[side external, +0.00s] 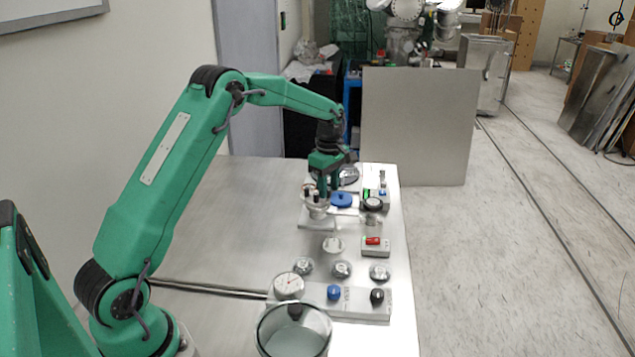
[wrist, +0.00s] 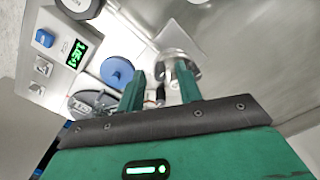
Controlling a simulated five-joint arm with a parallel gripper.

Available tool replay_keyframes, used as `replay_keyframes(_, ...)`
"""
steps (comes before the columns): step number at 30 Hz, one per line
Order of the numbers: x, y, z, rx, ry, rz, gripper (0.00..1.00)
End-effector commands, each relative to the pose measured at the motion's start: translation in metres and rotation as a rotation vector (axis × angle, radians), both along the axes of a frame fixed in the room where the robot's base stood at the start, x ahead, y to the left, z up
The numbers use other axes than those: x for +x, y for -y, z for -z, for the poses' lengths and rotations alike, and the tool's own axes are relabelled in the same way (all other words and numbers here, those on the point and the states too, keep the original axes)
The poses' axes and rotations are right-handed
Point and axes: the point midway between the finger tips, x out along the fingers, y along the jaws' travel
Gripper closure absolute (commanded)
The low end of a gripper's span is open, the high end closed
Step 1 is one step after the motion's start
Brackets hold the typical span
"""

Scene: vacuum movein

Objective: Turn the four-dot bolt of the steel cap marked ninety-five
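My gripper (side external: 328,187) points down at the far part of the steel table. Its two green fingers (wrist: 160,80) stand apart in the wrist view, with no thing clearly clamped between them. A shiny steel fitting (side external: 317,209) on a pale plate is just below and beside the fingers; it also shows beyond the fingertips in the wrist view (wrist: 178,64). Several round steel caps, such as the left one (side external: 303,266), the middle one (side external: 341,269) and the right one (side external: 380,272), sit nearer the camera. Their markings and bolt dots are too small to read.
A blue round lid (side external: 341,199) lies right of the gripper, near a device with a green display (wrist: 76,52). A small box with a red switch (side external: 375,242), a white dial gauge (side external: 288,286), a panel with blue and black knobs (side external: 355,304) and a glass vessel (side external: 294,335) stand nearer. The table's left is clear.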

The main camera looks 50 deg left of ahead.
Motion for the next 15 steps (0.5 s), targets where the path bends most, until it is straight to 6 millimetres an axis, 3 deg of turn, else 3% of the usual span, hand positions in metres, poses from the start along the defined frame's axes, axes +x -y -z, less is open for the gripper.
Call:
replay_keyframes(8, 0.001, 0.000, -0.016, 0.000, 0.002, 0.000, 0.65)
replay_keyframes(15, 0.001, 0.000, -0.046, 0.001, 0.004, 0.000, 0.65)
